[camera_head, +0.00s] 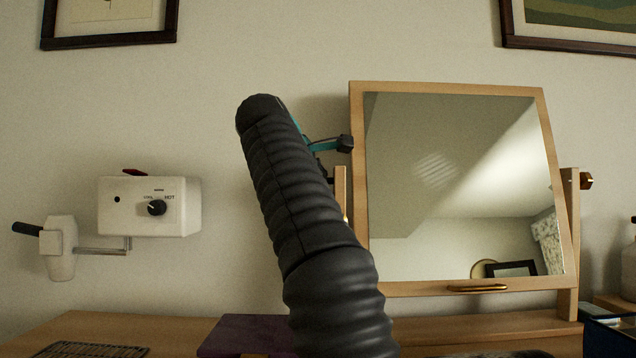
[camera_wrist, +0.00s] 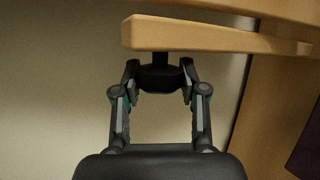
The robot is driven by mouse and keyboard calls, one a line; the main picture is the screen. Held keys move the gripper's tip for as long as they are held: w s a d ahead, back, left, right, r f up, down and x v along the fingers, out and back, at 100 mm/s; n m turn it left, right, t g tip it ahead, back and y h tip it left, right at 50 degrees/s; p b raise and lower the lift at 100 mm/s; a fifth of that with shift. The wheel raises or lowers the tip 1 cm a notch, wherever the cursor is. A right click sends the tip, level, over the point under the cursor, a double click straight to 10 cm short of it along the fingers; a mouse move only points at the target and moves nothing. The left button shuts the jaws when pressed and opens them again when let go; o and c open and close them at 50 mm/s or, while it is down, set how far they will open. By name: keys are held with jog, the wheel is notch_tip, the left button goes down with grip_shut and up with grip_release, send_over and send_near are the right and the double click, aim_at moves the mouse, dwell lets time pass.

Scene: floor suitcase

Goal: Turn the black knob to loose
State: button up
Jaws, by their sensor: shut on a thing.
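A wooden-framed mirror (camera_head: 358,180) stands on the dresser, tilted in its wooden stand (camera_head: 572,240). In the wrist view a dark, round knob (camera_wrist: 160,78) on a short stem sits beside the wooden post (camera_wrist: 200,36). My gripper (camera_wrist: 160,86) has a finger on each side of this knob and is shut on it. In the head view my gripper (camera_head: 338,145) shows only in part at the mirror's left side, because my dark arm covers most of it. Any loose mark on the knob cannot be seen.
A white wall box (camera_head: 120,220) with its own black dial (camera_head: 156,207) and a hair dryer (camera_head: 60,255) hang at the left. A brown knob (camera_head: 586,180) is on the stand's right side. A purple item (camera_head: 230,335) lies on the dresser (camera_head: 120,325).

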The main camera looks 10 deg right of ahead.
jog(key=shift+r, duration=0.15)
jog(key=o, duration=1.2)
jog(key=shift+c, duration=0.2)
jog(key=v, duration=0.7)
jog(key=shift+s+a, duration=0.15)
jog(key=shift+s, duration=0.05)
jog(key=shift+s+a, duration=0.1)
